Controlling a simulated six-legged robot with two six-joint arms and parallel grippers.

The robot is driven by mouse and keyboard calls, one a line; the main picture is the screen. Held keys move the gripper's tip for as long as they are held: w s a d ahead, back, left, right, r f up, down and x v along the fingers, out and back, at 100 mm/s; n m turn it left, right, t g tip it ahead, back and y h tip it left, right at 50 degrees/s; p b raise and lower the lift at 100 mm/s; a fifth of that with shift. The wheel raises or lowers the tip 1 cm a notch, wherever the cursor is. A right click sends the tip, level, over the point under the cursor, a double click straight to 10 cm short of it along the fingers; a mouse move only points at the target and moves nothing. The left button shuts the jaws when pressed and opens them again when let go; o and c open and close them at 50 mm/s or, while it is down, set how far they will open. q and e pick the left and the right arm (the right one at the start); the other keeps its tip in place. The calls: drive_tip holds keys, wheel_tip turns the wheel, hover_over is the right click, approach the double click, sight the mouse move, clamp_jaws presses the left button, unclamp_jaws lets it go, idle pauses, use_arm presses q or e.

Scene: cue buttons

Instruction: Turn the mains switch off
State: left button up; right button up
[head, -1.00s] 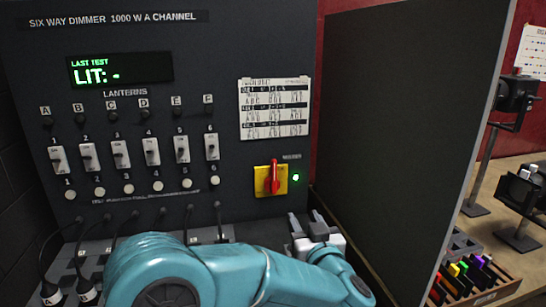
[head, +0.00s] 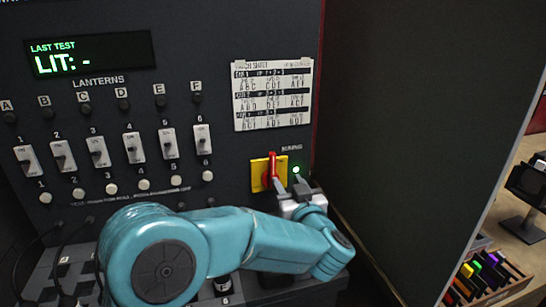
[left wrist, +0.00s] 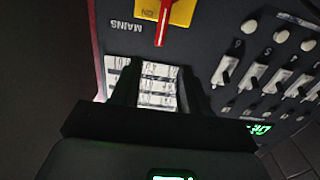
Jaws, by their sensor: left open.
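The mains switch is a red handle (head: 271,168) on a yellow plate (head: 258,172), low on the right of the dark dimmer panel. The handle stands upright, and a green lamp (head: 296,170) glows beside it. In the left wrist view the red handle (left wrist: 163,24) shows at the top, beyond my fingertips, with "ON" on the yellow plate (left wrist: 150,9). My left gripper (head: 288,182) is open and empty, just right of and below the handle. Its fingers (left wrist: 160,72) also show in the wrist view. I cannot tell whether a fingertip touches the handle. My right gripper is not in view.
Several white rocker switches (head: 133,147) and round knobs (head: 143,184) line the panel to the left. A paper chart (head: 272,94) is above the mains switch. A tall dark board (head: 400,120) stands close on the right. Cables hang at the lower left.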

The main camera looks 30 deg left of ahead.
sight(273, 159)
use_arm(q)
drive_tip(key=p+x, duration=0.2)
drive_tip(key=x, duration=0.9)
drive_tip(key=shift+w+a+p, duration=0.2)
drive_tip(key=shift+w+p, duration=0.05)
drive_tip(key=shift+p, duration=0.15)
drive_tip(key=shift+w+a, duration=0.15)
drive_tip(key=shift+a, duration=0.15)
drive_tip(key=c, duration=0.3)
clamp_jaws()
